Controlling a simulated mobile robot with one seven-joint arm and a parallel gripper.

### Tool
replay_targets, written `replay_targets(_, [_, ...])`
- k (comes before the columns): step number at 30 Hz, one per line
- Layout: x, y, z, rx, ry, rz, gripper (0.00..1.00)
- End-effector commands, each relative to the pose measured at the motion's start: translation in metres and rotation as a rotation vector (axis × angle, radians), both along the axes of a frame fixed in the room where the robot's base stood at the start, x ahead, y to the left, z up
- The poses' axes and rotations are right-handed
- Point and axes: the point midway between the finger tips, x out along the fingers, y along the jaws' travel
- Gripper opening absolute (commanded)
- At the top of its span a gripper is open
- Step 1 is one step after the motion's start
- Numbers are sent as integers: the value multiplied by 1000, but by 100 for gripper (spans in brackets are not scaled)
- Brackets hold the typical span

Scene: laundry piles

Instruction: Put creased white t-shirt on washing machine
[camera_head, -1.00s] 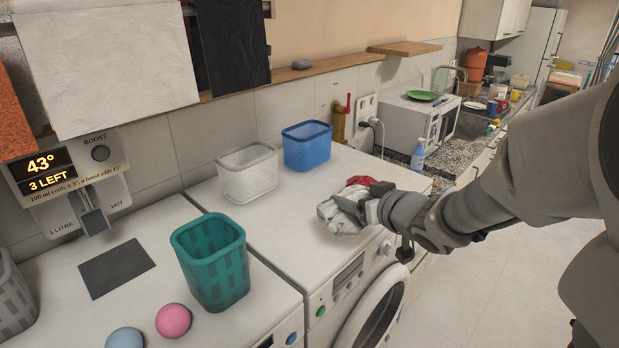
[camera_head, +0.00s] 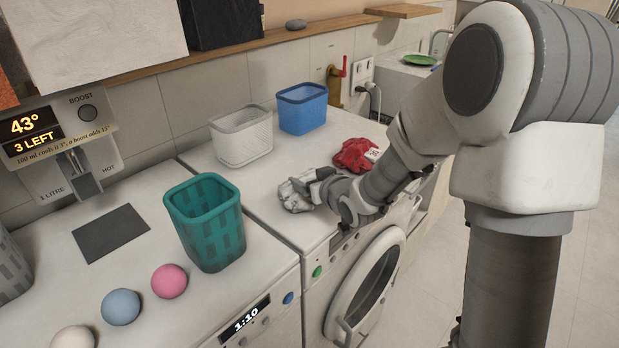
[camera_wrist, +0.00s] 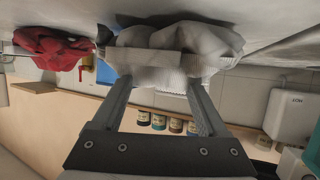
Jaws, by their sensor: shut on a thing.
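The creased white t-shirt (camera_head: 294,195) is a crumpled bundle at the front of the right-hand white machine's top. My gripper (camera_head: 316,184) is shut on it. In the wrist view the white cloth (camera_wrist: 180,45) fills the space between and beyond my gripper's fingertips (camera_wrist: 160,82). The cloth is at or very close to the machine top; I cannot tell whether it bears on it. The washing machine (camera_head: 290,230) has a round front door (camera_head: 366,285). Part of the shirt is hidden behind my gripper.
A red crumpled cloth (camera_head: 353,155) with a white label lies right of the shirt. A white basket (camera_head: 242,138) and a blue basket (camera_head: 302,108) stand at the back. A teal basket (camera_head: 206,225) stands to the left, beside a pink ball (camera_head: 169,281) and a blue ball (camera_head: 121,307).

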Motion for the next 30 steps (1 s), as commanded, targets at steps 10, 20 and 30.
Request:
replay_targets(10, [0,0,-3,1,-2,0,11])
replay_targets(20, [0,0,-4,0,-1,0,100])
replay_targets(30, [-6,-4,2,-1,-2,-1,100])
